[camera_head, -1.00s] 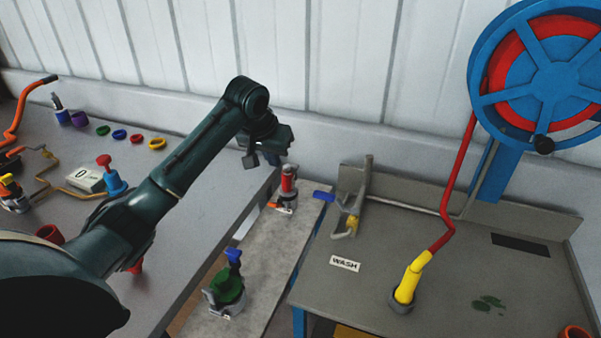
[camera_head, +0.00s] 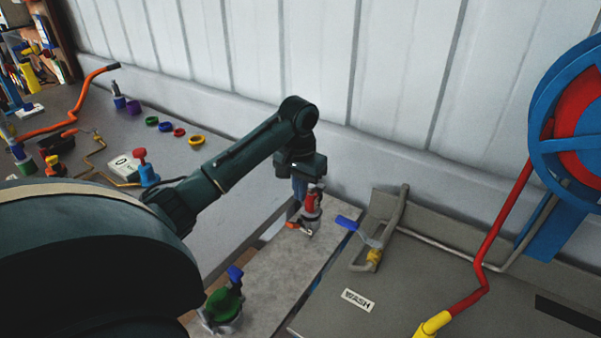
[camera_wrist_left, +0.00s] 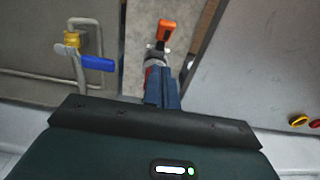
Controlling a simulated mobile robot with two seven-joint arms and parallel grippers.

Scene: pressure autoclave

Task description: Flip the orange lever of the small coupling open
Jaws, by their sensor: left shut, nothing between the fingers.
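The small coupling (camera_head: 313,203) has a red upper part and stands on the pale bench strip. Its orange lever (camera_head: 292,226) sticks out low on its near left side. In the left wrist view the orange lever (camera_wrist_left: 166,30) points up the picture, beyond the fingers. The coupling (camera_wrist_left: 153,62) is mostly hidden there behind the fingers. My left gripper (camera_head: 298,198) is shut and empty, pointing down close beside the coupling's red part. Its blue fingers (camera_wrist_left: 161,82) overlap the coupling in the wrist view; whether they touch it I cannot tell. My right gripper is not in view.
A green coupling with a blue lever (camera_head: 228,298) stands nearer on the same strip. A bent pipe with a blue-handled valve (camera_head: 365,235) is just right, on the wash table (camera_head: 420,285). The wall is close behind. Coloured rings (camera_head: 179,132) lie on the left table.

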